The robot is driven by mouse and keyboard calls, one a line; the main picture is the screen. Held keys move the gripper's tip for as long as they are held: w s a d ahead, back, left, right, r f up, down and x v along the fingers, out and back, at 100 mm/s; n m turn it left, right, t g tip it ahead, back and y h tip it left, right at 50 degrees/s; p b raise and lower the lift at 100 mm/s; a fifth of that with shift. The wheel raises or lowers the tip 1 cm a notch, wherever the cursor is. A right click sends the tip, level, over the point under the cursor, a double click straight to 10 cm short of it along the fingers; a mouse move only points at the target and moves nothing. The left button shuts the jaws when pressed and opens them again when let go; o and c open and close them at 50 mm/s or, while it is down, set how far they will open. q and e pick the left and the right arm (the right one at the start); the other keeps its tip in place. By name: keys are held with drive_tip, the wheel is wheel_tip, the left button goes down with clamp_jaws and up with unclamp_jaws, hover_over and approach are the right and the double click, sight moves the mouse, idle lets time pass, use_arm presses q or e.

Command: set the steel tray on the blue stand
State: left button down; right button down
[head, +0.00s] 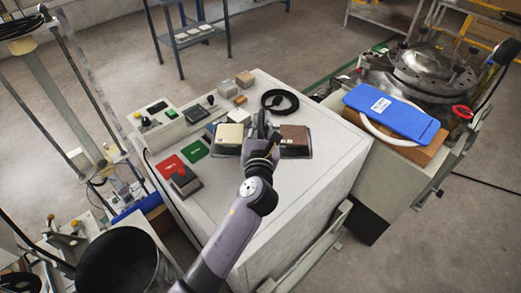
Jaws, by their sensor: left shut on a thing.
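The steel tray (221,151) is a dark, flat, long tray on the white cabinet top, bearing a cream block (229,135) at its left and a brown block (294,137) at its right. My left gripper (262,124) is over the tray's middle, between the two blocks, and is shut on the tray. Its own hand hides the grip. I cannot tell whether the tray touches the cabinet top. The blue stand (392,108) is a flat blue slab with a white label, on a brown block at the right, apart from the tray. My right gripper is out of view.
The white cabinet (310,195) also bears a coiled black cable (280,102), small blocks (245,79), red (171,167) and green (195,150) cards and a control box (160,115). A white ring (385,136) and round metal machine (433,66) are near the stand.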

use_arm(q)
wheel_tip(320, 180, down, 9)
drive_tip(key=b, duration=0.3)
drive_tip(key=shift+f, duration=0.1)
drive_tip(key=c, duration=2.1)
unclamp_jaws()
drive_tip(key=shift+f, duration=0.25)
drive_tip(key=o, duration=0.4)
drive_tip(key=shift+s, duration=0.1)
drive_tip(key=shift+o, duration=0.2)
